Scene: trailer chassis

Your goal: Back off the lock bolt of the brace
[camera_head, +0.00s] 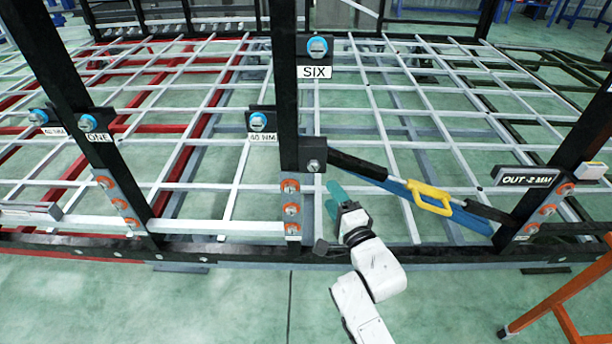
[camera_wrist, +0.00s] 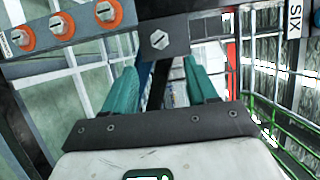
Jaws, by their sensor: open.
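The brace (camera_head: 372,170) is a slanting black and blue bar with a yellow handle (camera_head: 430,197), running from the middle post down to the right post. At its upper left end is a black plate with a hex-headed bolt (camera_head: 313,166), which looks like the lock bolt. The bolt (camera_wrist: 159,40) also shows in the wrist view, ahead of and between my teal fingers. My gripper (camera_head: 334,190) is just below and right of the bolt in the head view. In the wrist view my gripper (camera_wrist: 160,68) is open and empty, its fingers spread apart, not visibly touching the bolt.
The middle post (camera_head: 286,100) carries a "SIX" sign (camera_head: 314,72) and orange-ringed bolts (camera_head: 291,209) below the plate. The right post has an "OUT-2 MM" sign (camera_head: 527,180). A low black rail (camera_head: 220,247) runs across the front. An orange stand (camera_head: 570,300) is at lower right.

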